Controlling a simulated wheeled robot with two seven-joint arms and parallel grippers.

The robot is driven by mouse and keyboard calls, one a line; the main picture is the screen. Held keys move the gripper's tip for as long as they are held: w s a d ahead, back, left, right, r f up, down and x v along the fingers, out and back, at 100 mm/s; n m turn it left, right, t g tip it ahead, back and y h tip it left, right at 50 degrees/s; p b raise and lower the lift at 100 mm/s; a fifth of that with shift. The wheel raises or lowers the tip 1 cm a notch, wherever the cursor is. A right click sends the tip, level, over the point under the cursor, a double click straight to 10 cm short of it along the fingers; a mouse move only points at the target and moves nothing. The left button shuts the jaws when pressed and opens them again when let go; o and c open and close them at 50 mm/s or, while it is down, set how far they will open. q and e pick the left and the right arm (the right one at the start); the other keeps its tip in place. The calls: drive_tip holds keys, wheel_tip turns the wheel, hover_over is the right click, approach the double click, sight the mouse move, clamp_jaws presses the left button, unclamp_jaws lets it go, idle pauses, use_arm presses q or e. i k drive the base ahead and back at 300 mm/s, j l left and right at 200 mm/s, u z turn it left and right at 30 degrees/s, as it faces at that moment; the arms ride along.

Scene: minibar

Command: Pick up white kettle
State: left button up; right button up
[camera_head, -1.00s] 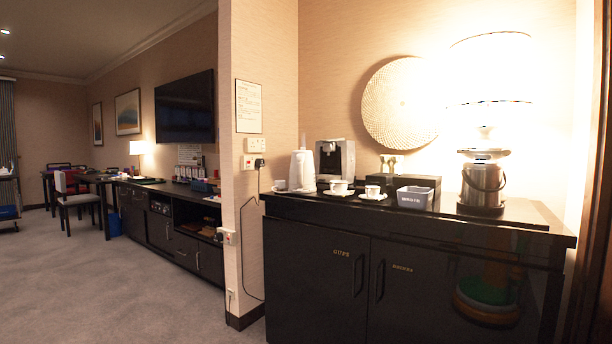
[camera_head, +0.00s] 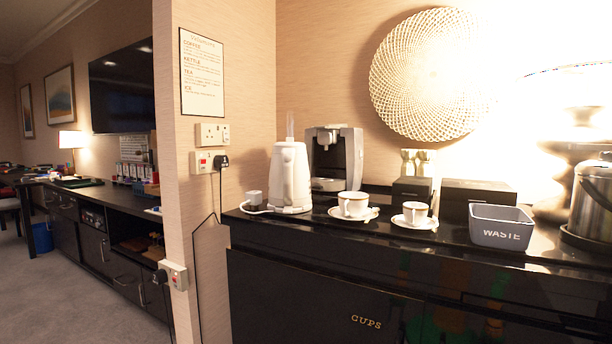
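The white kettle (camera_head: 289,178) stands upright at the left end of the black cabinet top (camera_head: 375,243). Neither of my grippers shows in the head view, so nothing is seen touching the kettle.
A coffee machine (camera_head: 335,158) stands behind and right of the kettle. Two white cups (camera_head: 353,204) on saucers, a grey waste bin (camera_head: 501,227) and a steel pot (camera_head: 590,203) stand farther right. A wall edge with sockets (camera_head: 212,134) is at the left.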

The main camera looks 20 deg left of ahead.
sight(289, 177)
drive_tip(key=i+j+z, duration=0.15)
drive_tip(key=i+j, duration=0.3)
drive_tip(key=i+j+z, duration=0.1)
drive_tip(key=i+j, duration=0.3)
drive_tip(key=i+j+z, duration=0.15)
drive_tip(key=i+j, duration=0.2)
drive_tip(key=j, duration=0.2)
